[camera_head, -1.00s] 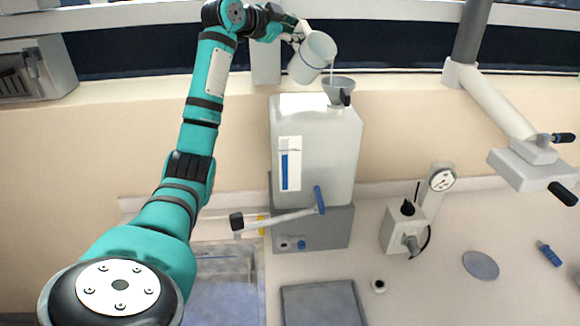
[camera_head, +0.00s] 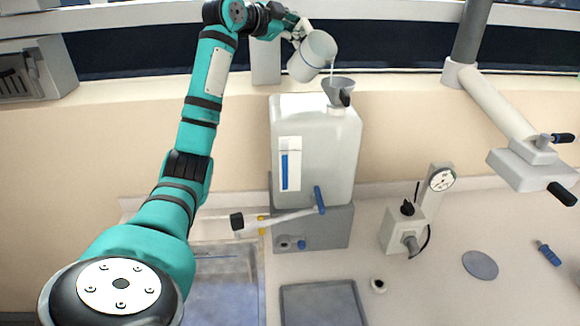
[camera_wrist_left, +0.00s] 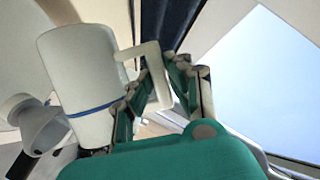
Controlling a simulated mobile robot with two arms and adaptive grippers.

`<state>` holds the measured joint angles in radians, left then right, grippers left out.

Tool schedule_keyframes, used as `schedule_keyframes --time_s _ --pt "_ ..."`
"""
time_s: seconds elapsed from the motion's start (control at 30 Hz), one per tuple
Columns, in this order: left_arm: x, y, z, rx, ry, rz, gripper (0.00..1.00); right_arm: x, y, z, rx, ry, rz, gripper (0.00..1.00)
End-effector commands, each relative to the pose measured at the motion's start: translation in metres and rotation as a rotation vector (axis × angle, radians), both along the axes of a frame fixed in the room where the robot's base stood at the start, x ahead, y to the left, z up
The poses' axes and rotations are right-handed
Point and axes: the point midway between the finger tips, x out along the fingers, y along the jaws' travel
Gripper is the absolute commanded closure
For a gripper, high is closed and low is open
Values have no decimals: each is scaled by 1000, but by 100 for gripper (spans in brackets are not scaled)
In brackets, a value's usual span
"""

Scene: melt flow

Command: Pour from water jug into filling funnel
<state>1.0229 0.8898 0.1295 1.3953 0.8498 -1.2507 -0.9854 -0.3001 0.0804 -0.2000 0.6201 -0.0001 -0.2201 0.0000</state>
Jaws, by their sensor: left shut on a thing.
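The white water jug (camera_head: 312,58) with a thin blue band is tilted to the right, its mouth over the grey filling funnel (camera_head: 338,88). A thin pale stream falls from its lip toward the funnel. The funnel sits on top of the large white tank (camera_head: 318,150). My left gripper (camera_head: 297,32) is shut on the jug's handle, at the jug's left. In the left wrist view the jug (camera_wrist_left: 80,85) fills the left side and my left gripper (camera_wrist_left: 150,88) grips its squared handle. My right gripper is not in view.
The tank has a blue level gauge (camera_head: 291,165) and stands on a grey base (camera_head: 312,230) with a blue-ended lever. A sink (camera_head: 225,285) lies at lower left. A dial device (camera_head: 440,180) and a jointed lamp-like arm (camera_head: 495,105) are at right.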

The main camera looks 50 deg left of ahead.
Motion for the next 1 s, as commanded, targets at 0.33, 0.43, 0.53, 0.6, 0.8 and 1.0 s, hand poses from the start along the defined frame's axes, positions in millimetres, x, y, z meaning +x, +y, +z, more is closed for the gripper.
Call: schedule_keyframes --time_s 0.33,0.43,0.53,0.6,0.8,1.0 --pt "0 0 0 -1 -1 0 100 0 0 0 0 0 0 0" --pt "0 0 0 -1 -1 0 100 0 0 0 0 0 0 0" --pt "0 0 0 0 -1 0 100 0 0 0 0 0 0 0" --pt "0 -1 2 6 -2 0 100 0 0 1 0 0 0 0" --pt "-1 -4 7 54 -9 0 100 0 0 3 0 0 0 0" --pt "-1 -4 7 56 -9 0 100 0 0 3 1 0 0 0"
